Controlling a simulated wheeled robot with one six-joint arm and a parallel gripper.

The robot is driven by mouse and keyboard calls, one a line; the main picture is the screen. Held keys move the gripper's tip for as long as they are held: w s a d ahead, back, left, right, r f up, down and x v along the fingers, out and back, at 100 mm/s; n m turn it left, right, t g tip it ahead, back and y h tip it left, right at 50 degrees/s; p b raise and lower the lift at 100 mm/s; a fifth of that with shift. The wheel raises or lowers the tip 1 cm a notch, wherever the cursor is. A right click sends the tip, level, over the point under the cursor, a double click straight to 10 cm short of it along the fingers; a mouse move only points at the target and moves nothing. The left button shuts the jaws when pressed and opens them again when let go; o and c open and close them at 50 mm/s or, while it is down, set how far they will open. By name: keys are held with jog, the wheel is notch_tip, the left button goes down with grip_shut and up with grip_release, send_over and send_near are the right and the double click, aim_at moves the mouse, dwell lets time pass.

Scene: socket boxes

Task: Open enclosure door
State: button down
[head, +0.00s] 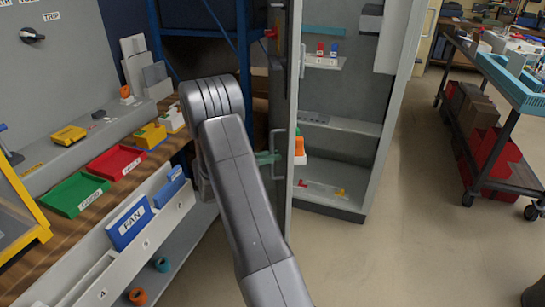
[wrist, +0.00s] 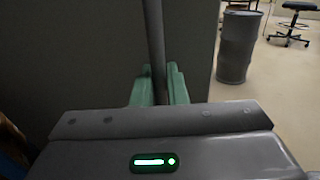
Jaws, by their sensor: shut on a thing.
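The grey enclosure (head: 352,155) stands right of centre in the head view, its shelved inside in sight. Its door (head: 293,75) shows nearly edge-on at the enclosure's left side, standing open. A vertical bar handle (wrist: 154,40) on the door runs between the green fingers of my gripper (wrist: 158,88) in the wrist view. The fingers are shut on this handle. In the head view, my gripper (head: 268,158) shows as green fingertips at the handle, partly hidden behind my arm. The door's grey face (wrist: 85,60) fills the left of the wrist view.
A workbench with a green tray (head: 75,194), a red tray (head: 116,162) and a blue FAN box (head: 128,222) lies left. A blue rack (head: 205,50) stands behind. A cart (head: 500,140) is at right. A barrel (wrist: 238,47) stands beyond the door. Floor between enclosure and cart is clear.

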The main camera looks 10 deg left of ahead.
jog(key=shift+w+a+r, duration=0.1)
jog(key=c, duration=1.5)
grip_release()
jog(key=shift+c, duration=0.2)
jog(key=p, duration=0.2)
send_near(285, 124)
jog(key=x, duration=0.5)
jog(key=shift+d, duration=0.2)
